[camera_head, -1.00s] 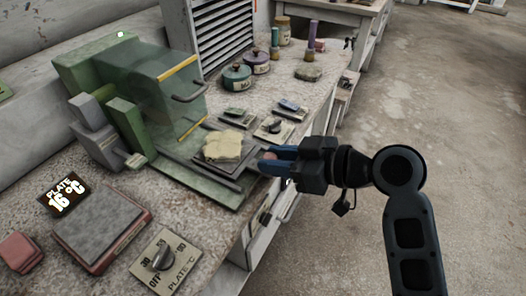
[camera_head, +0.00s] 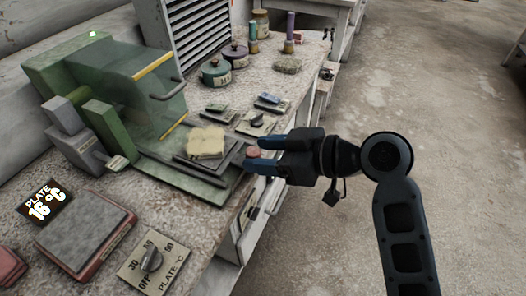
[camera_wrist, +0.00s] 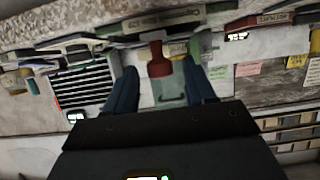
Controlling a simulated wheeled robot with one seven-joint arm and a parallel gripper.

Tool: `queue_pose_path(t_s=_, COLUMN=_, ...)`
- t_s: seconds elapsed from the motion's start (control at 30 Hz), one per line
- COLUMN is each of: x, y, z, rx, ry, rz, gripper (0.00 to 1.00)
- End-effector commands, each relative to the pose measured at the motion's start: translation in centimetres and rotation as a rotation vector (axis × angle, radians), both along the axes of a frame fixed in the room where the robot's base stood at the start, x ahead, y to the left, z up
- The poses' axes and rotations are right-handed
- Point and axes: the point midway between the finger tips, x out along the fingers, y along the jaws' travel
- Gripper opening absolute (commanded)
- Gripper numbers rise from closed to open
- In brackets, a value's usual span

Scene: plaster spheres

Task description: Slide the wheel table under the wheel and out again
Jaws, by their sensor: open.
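The wheel table is a dark flat plate (camera_head: 226,157) at the front of the green machine (camera_head: 105,88), carrying a pale yellow block (camera_head: 206,142). It sits out in front of the green see-through hood. The wheel cannot be made out behind the hood. A red knob (camera_head: 253,152) is at the table's near end. My gripper (camera_head: 254,154) is open, with a blue finger on each side of the knob. In the wrist view the red knob (camera_wrist: 157,62) stands between the spread fingers, with a gap on both sides.
A grey plate with a red base (camera_head: 84,230) and a dial panel (camera_head: 152,262) lie at the near left. Small switch panels (camera_head: 257,123) and lidded pots (camera_head: 216,72) stand beyond the table. The floor right of the bench is clear.

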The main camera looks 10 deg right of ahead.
Motion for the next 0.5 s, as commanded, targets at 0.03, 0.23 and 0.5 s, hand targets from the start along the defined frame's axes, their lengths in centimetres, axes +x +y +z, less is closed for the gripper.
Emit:
queue_pose_path(t_s=0.03, x=-0.3, y=-0.5, z=0.2, rx=0.001, ry=-0.001, rz=-0.003, gripper=0.55)
queue_pose_path(t_s=0.23, x=-2.2, y=-3.0, z=1.4, rx=0.0, ry=-0.003, rz=-0.005, gripper=0.55)
queue_pose_path(t_s=0.5, x=-4.0, y=-5.2, z=2.6, rx=0.0, ry=0.0, rz=-0.003, gripper=0.55)
